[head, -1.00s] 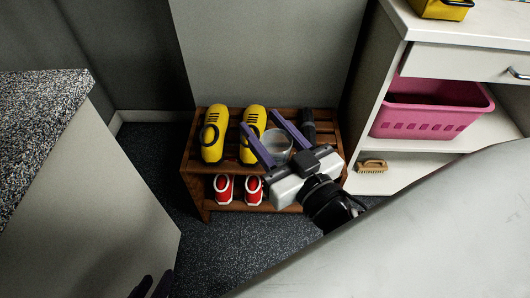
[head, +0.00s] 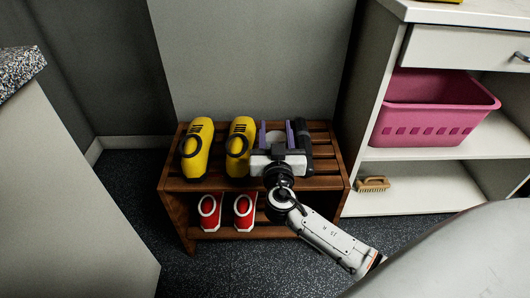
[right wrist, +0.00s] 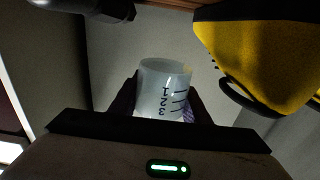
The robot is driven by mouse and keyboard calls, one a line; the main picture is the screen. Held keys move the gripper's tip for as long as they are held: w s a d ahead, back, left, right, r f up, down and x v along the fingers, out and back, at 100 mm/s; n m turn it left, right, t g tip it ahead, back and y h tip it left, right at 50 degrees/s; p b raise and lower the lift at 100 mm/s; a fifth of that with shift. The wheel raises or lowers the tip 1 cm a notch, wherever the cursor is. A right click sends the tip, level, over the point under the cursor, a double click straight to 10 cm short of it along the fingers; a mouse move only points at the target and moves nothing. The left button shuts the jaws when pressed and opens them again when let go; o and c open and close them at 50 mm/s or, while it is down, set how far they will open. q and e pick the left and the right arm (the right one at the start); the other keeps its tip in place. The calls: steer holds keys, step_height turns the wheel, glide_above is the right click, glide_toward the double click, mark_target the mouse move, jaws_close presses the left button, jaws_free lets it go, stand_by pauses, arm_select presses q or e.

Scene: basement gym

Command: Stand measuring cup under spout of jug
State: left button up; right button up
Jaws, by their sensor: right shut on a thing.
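The measuring cup (right wrist: 162,88) is clear, with dark marks and numbers on its side. In the right wrist view it sits between the dark fingers of my right gripper (right wrist: 162,105), which is shut on it. In the head view my right gripper (head: 276,135) is over the top shelf of a wooden rack, its purple fingers around the cup (head: 275,139), which is mostly hidden by the gripper. I cannot tell whether the cup still touches the shelf. The jug and its spout are not in view. My left gripper is not in view.
Yellow shoes (head: 196,150) stand left of the gripper on the wooden rack (head: 172,180); a dark cylinder (head: 304,135) stands close on its right. Red shoes (head: 209,210) are below. A white shelf unit (head: 400,180) with a pink basket (head: 430,115) and brush (head: 373,184) stands right.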

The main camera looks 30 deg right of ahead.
mark_target(275, 141)
step_height(275, 141, down, 4)
steer(key=shift+b, duration=0.55)
step_height(275, 141, down, 3)
steer(key=shift+f+b, duration=0.1)
steer(key=shift+b, duration=0.6)
steer(key=shift+f, duration=0.25)
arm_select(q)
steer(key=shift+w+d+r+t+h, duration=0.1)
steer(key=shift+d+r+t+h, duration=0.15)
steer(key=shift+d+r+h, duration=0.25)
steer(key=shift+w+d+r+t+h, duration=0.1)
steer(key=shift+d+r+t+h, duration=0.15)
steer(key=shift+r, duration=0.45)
arm_select(e)
steer(key=o, duration=1)
